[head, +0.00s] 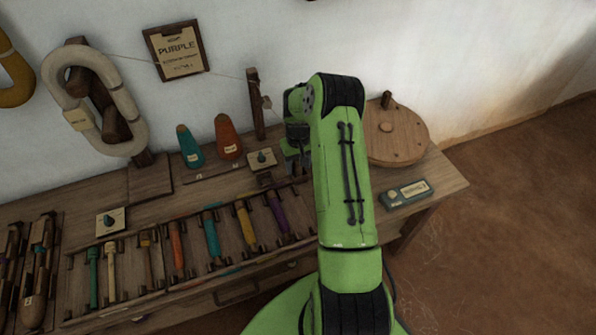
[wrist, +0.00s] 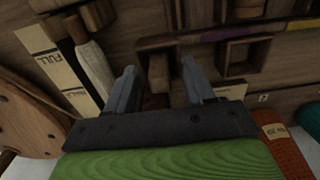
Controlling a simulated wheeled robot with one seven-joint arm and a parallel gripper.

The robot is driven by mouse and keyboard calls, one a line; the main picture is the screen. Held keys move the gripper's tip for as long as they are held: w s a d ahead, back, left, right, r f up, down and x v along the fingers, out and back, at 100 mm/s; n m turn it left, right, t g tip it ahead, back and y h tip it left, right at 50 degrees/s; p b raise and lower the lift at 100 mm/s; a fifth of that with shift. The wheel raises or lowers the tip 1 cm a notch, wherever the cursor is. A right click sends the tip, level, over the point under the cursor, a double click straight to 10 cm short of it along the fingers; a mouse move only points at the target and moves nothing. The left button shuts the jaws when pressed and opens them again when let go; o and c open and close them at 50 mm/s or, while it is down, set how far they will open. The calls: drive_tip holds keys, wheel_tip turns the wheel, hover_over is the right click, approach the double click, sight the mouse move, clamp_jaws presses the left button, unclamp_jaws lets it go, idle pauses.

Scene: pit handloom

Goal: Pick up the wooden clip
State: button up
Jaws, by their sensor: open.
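My gripper (wrist: 158,68) is open, its two grey fingers pointing down toward the bench top in the wrist view. A small brown wooden piece (wrist: 157,72), which looks like the wooden clip, shows between and just beyond the fingertips. Nothing is gripped, and I cannot tell how far below the fingertips it lies. In the head view my gripper (head: 297,160) hangs over the bench's back right part, mostly hidden by my green arm. The wooden piece cannot be made out there.
A square wooden holder (wrist: 245,55) and a white-wound spool (wrist: 95,72) lie close to the fingers. A round wooden disc (head: 395,135) stands right of my arm. An orange cone (head: 228,137) and a wooden post (head: 256,105) are to the left. Colored bobbins fill the front rack (head: 160,295).

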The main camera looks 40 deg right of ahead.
drive_tip(key=shift+r, duration=0.15)
drive_tip(key=shift+c, duration=0.3)
clamp_jaws()
